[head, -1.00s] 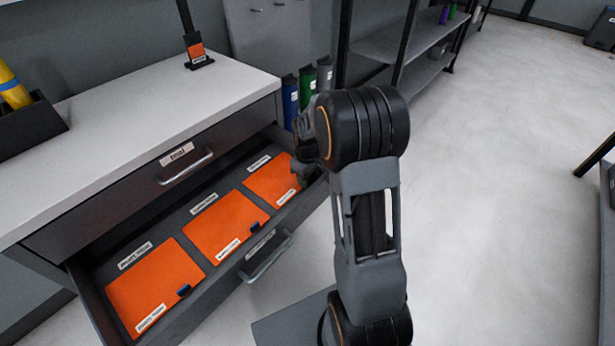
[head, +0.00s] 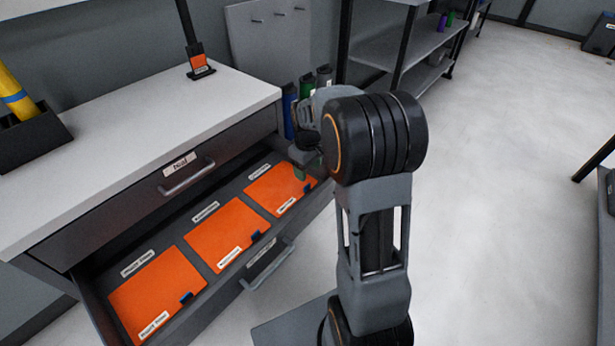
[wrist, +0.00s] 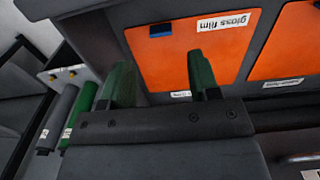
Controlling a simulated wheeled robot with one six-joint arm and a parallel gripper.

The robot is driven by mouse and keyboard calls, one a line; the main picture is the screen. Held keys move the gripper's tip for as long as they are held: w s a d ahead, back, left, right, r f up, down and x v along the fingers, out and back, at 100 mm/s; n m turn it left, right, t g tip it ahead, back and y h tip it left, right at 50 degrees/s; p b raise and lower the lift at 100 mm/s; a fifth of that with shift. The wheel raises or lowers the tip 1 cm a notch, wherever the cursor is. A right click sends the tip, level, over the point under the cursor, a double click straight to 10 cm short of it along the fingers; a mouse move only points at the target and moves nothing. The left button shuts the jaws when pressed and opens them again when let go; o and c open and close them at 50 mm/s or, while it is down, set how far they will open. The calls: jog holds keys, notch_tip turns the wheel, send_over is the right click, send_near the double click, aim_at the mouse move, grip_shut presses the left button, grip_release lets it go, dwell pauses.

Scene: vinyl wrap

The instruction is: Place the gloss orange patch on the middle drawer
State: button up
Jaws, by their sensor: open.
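Three orange patches lie in a row in the open drawer (head: 185,322), the left one (head: 150,290), the middle one (head: 225,235) and the right one (head: 275,190). In the wrist view the nearest patch (wrist: 185,55) carries a label reading "gloss film" and a blue tab. A second orange patch (wrist: 290,45) is to its right. My gripper (wrist: 160,75) is open, its two green fingers apart over the lower part of the gloss patch, with nothing between them.
A closed drawer (head: 130,185) with a handle sits above the open one, under the white worktop (head: 130,110). Coloured rolls (head: 306,88) are behind my gripper.

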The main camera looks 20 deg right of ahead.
jog(key=s+a+r+m+t, duration=0.1)
jog(key=s+a+r+m, duration=0.1)
jog(key=s+a+r, duration=0.45)
jog(key=s+a+r+m+t, duration=0.1)
jog(key=s+a+m+t, duration=0.1)
jog(key=s, duration=0.8)
jog(key=shift+s+m+p, duration=0.3)
jog(key=shift+m+p, duration=0.05)
jog(key=shift+m, duration=0.25)
jog(key=shift+r, duration=0.2)
